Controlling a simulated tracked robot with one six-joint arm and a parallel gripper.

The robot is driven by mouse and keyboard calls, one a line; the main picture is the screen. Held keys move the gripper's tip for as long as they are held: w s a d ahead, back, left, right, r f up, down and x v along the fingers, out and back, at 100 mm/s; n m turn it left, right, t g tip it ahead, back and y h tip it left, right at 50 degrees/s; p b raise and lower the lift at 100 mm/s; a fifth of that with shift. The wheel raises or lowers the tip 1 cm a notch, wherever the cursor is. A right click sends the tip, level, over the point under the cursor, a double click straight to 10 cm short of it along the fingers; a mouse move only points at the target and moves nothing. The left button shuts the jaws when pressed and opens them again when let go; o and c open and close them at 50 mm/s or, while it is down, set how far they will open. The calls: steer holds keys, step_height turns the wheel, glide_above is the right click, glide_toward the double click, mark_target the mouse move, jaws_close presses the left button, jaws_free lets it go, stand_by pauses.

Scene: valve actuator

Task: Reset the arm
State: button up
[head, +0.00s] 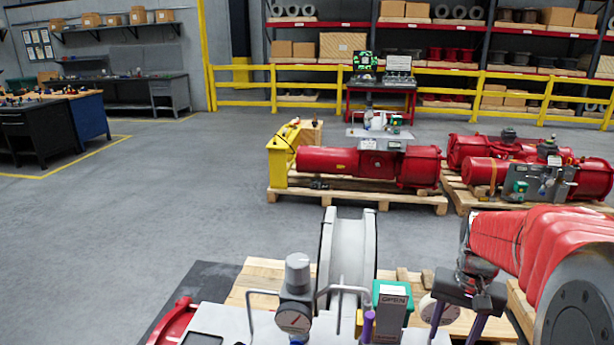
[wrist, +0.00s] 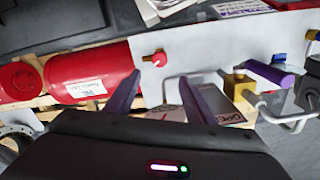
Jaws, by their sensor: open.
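My arm, in a red cover, reaches in from the right of the head view. My gripper (head: 453,332) is open, its purple fingers pointing down at the right of the near valve actuator's panel. In the wrist view my gripper (wrist: 160,80) has its fingers spread with nothing between them but the panel behind. The panel (wrist: 192,58) is light grey and carries a small red knob (wrist: 158,58). A green-topped box marked OPEN (head: 392,298) stands left of the gripper in the head view. A pressure gauge (head: 293,318) is farther left.
A red cylinder (wrist: 92,72) lies beside the panel. Bent metal tubes (head: 335,291) rise around the panel. Red actuators on pallets (head: 355,198) stand farther back. Yellow railings (head: 245,87) and shelves are behind. Grey floor (head: 120,220) at left is clear.

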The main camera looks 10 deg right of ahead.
steer(key=s+a+r+n+t, duration=0.2)
steer(key=s+a+r+n, duration=0.1)
steer(key=a, duration=0.6)
steer(key=s+a+r+n+t, duration=0.3)
steer(key=s+a+r, duration=0.2)
steer(key=a, duration=0.5)
steer(key=s, duration=0.2)
steer(key=shift+s+a+r+n+t, duration=0.25)
steer(key=shift+s+r+n+t, duration=0.05)
steer(key=shift+s+r, duration=0.05)
stand_by(1.6)
